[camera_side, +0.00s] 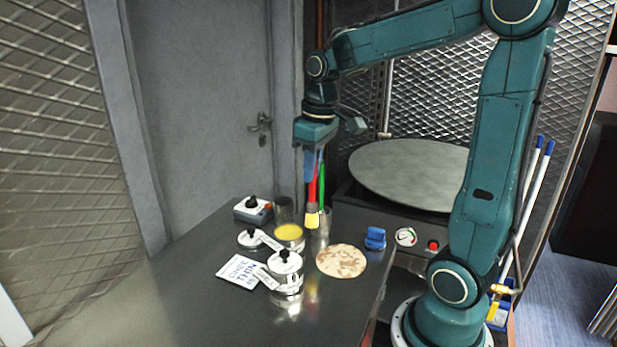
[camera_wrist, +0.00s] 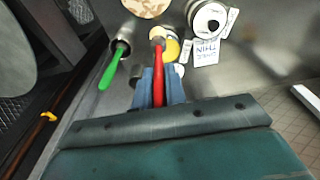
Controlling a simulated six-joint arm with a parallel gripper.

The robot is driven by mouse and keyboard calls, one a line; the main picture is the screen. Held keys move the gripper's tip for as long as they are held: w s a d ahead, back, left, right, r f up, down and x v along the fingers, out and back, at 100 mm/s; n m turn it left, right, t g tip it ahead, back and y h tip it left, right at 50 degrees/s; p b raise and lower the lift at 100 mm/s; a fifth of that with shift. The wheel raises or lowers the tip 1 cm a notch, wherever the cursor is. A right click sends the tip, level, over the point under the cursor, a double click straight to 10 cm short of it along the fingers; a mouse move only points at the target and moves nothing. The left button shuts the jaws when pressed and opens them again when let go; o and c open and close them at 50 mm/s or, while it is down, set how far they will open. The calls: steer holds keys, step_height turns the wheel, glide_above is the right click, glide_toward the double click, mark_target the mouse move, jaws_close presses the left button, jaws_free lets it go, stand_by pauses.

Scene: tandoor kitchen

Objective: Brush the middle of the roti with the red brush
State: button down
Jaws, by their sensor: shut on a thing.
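My gripper (camera_side: 314,163) is shut on the red brush (camera_side: 312,190), which hangs upright with its pale yellow bristles down. In the wrist view, the blue fingers (camera_wrist: 159,84) clasp the red handle (camera_wrist: 158,65). The brush head is beside the steel pot of yellow liquid (camera_side: 289,232) in the side view and overlaps its edge (camera_wrist: 172,47) in the wrist view. The bristles look clear of the liquid. The roti (camera_side: 341,261), round and brown-speckled, lies flat on the counter, lower and to the right of the brush head; it is partly cut off in the wrist view (camera_wrist: 146,7).
A green brush (camera_side: 322,185) stands in a steel cup (camera_side: 320,238) close behind the red one. Lidded tins (camera_side: 286,275), a printed card (camera_side: 238,270), a blue object (camera_side: 375,238) and a knobbed box (camera_side: 252,210) surround the roti. The front counter (camera_side: 210,315) is bare.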

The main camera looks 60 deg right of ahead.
steer(key=s, duration=0.3)
steer(key=shift+s+f, duration=0.1)
steer(key=shift+s, duration=0.1)
steer(key=shift+f, duration=0.1)
